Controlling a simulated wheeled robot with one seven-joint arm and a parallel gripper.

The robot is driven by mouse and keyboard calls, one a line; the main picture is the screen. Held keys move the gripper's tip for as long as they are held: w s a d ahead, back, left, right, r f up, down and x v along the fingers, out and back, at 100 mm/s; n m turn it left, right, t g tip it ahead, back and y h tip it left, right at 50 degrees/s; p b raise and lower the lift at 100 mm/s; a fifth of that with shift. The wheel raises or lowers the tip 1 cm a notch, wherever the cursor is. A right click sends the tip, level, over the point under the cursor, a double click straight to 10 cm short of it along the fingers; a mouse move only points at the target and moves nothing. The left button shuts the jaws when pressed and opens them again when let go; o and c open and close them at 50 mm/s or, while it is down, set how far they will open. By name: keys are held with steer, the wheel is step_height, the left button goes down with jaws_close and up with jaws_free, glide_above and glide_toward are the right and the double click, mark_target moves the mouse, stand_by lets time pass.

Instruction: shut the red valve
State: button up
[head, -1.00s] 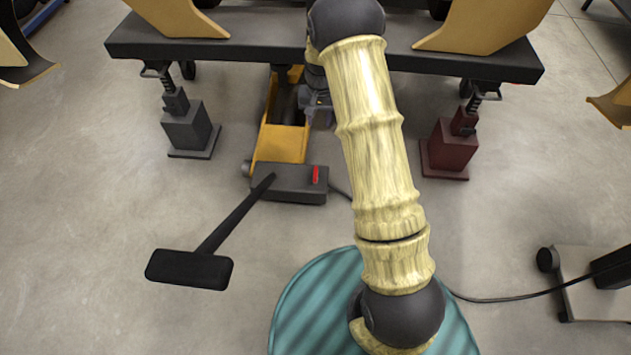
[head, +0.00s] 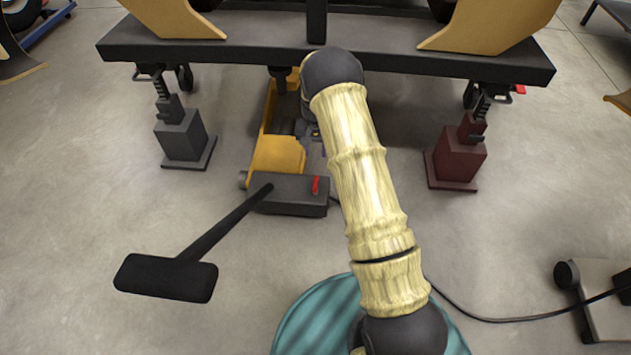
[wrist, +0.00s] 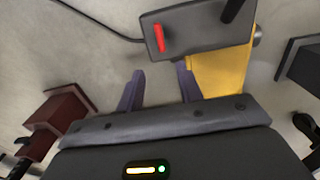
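A small red valve lever (head: 315,185) sits on top of the dark box (head: 285,203) at the near end of a yellow floor jack (head: 277,155). In the wrist view the red lever (wrist: 158,38) stands on the box, ahead of and between the fingertips, apart from them. My gripper (wrist: 160,70) shows two purple-grey fingers spread apart with nothing between them. In the head view my gripper (head: 312,130) is mostly hidden behind my arm, over the jack just beyond the box.
A long black T-shaped handle (head: 166,278) extends from the box toward the lower left. A dark beam (head: 400,62) spans above the jack, with a grey stand (head: 183,137) and dark red stand (head: 457,155) below. Another small red part (head: 520,89) shows under the beam's right end.

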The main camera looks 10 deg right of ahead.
mark_target(316, 182)
step_height(316, 182, down, 16)
steer(key=b, duration=0.8)
steer(key=shift+f, duration=0.2)
steer(key=shift+c, duration=0.5)
jaws_close()
